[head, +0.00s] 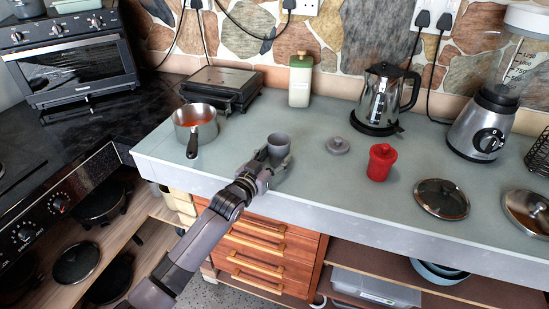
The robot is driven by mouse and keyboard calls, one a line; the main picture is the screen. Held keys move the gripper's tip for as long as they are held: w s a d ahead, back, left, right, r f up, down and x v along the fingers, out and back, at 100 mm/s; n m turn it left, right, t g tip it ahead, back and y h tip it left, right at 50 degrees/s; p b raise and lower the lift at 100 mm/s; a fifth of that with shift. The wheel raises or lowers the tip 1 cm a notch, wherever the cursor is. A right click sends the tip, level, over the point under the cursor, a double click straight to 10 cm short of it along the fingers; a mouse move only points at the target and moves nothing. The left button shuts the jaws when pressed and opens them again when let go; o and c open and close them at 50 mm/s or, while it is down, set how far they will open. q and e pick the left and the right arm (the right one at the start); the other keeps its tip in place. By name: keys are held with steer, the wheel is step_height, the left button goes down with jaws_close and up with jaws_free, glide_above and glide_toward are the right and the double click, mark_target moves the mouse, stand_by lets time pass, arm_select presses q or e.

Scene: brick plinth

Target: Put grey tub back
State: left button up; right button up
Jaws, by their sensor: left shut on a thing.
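The grey tub (279,145) is a small round open cup shape at the middle of the counter. My left gripper (273,158) is shut on it from the front left. The tub looks upright; whether its base touches the counter is hidden by the fingers. A grey lid (338,145) with a knob lies on the counter to the right of the tub, apart from it. My right gripper is not in view.
A red canister (381,162) stands right of the lid. A pot (195,127) stands at the left, a green-topped jar (300,80) and a kettle (385,97) at the back. Pan lids (441,199) lie at the right. The counter's (330,198) front middle is clear.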

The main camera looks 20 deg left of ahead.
arm_select(q)
steer(key=shift+f, duration=0.15)
steer(key=o, duration=1.3)
steer(key=shift+f, duration=0.1)
steer(key=shift+s, duration=0.1)
steer(key=v, duration=1.2)
steer(key=shift+b, duration=0.4)
